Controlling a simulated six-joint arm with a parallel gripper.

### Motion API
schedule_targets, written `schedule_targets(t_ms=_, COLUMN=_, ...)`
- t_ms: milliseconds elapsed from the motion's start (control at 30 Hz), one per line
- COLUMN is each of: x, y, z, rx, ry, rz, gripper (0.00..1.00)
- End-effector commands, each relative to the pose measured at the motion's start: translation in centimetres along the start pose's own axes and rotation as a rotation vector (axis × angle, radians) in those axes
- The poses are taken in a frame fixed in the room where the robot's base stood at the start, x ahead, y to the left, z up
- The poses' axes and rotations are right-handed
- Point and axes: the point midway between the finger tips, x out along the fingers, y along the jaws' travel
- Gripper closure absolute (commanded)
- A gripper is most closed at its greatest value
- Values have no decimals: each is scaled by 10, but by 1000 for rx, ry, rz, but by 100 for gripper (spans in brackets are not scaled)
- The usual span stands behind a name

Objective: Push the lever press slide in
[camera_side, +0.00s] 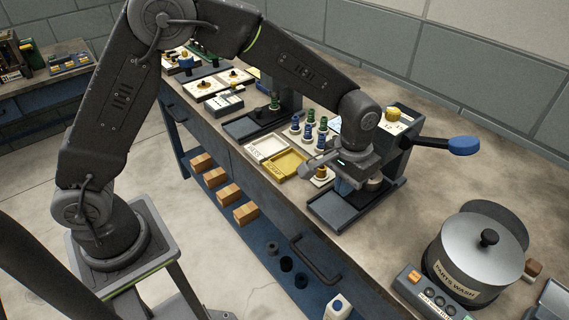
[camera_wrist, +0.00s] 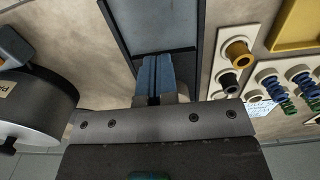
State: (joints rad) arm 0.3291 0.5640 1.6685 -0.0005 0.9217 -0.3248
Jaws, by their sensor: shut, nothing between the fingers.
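The lever press (camera_side: 398,160) is a dark upright frame with a blue-ended lever (camera_side: 463,145) reaching out to the right. Its dark, flat slide (camera_side: 333,209) lies out in front, toward the bench's front edge. In the wrist view the slide (camera_wrist: 152,38) shows as a dark rimmed plate at top centre. My gripper (camera_side: 344,188) is over the slide, close to the press, pointing down. In the wrist view its blue fingers (camera_wrist: 155,77) are together and empty, in line with the slide. I cannot tell whether they touch it. My wrist hides part of the press.
Left of the press are a yellow tray (camera_side: 286,163), a white tray (camera_side: 265,147) and several blue and green springs on pegs. A second press (camera_side: 275,105) stands further left. A parts wash pot (camera_side: 470,262) is at the right. Collars (camera_wrist: 238,52) sit on a plate beside the slide.

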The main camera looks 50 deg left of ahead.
Motion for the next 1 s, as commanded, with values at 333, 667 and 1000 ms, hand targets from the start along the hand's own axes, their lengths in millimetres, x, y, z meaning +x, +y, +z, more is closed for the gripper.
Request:
schedule_targets(t_ms=333, x=-14, y=0, z=12, rx=-2, ry=9, rz=3, gripper=100)
schedule_targets(t_ms=667, x=-22, y=0, z=14, rx=-3, ry=13, rz=4, gripper=100)
schedule_targets(t_ms=1000, x=-46, y=0, z=24, rx=-3, ry=13, rz=4, gripper=100)
